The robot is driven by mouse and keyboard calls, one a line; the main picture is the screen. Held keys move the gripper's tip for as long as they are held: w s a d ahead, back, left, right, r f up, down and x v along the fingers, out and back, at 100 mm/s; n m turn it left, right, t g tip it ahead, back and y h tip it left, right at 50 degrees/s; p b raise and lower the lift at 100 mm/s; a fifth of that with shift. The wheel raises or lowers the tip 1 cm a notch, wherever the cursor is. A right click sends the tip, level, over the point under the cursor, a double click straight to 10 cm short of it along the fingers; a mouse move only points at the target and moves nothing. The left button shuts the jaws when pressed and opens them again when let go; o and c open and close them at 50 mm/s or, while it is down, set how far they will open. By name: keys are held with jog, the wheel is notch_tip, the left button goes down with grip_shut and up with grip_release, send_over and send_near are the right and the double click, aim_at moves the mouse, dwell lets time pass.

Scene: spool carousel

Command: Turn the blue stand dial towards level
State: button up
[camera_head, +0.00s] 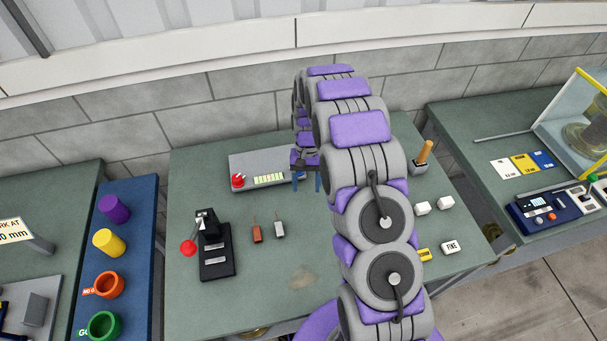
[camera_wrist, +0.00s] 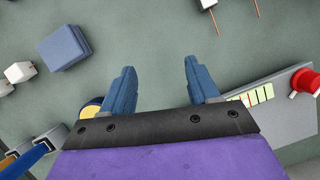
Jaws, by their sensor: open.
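My gripper (camera_head: 308,185) is above the table at the right end of a grey panel, fingers pointing down. In the wrist view my gripper (camera_wrist: 160,68) is open, with bare green-grey table between its two blue fingers. A round dark blue and yellow piece (camera_wrist: 89,107) shows partly from behind the left finger; it may be the blue stand dial, but its pointer and setting are hidden. I cannot tell whether the finger touches it. In the head view I cannot make out the dial; my arm covers that area.
The grey panel (camera_head: 262,160) carries a red button (camera_head: 238,180) and a green strip gauge. A blue block (camera_wrist: 65,47) and white cubes (camera_wrist: 20,72) lie nearby. A stand with an orange handle (camera_head: 425,152) is on the right. A black device (camera_head: 215,245) stands front left.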

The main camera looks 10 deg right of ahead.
jog(key=shift+s+r, duration=0.2)
jog(key=shift+s, duration=1.75)
jog(key=s+r+n+t+b, duration=0.2)
jog(key=s+r+b, duration=0.4)
jog(key=s+r, duration=1.25)
jog(key=s+f+n+h+b, duration=0.1)
jog(key=s+f, duration=0.1)
jog(key=s, duration=1.1)
jog(key=shift+s+b, duration=0.15)
jog(key=shift+b, duration=0.2)
jog(key=shift+a, duration=0.1)
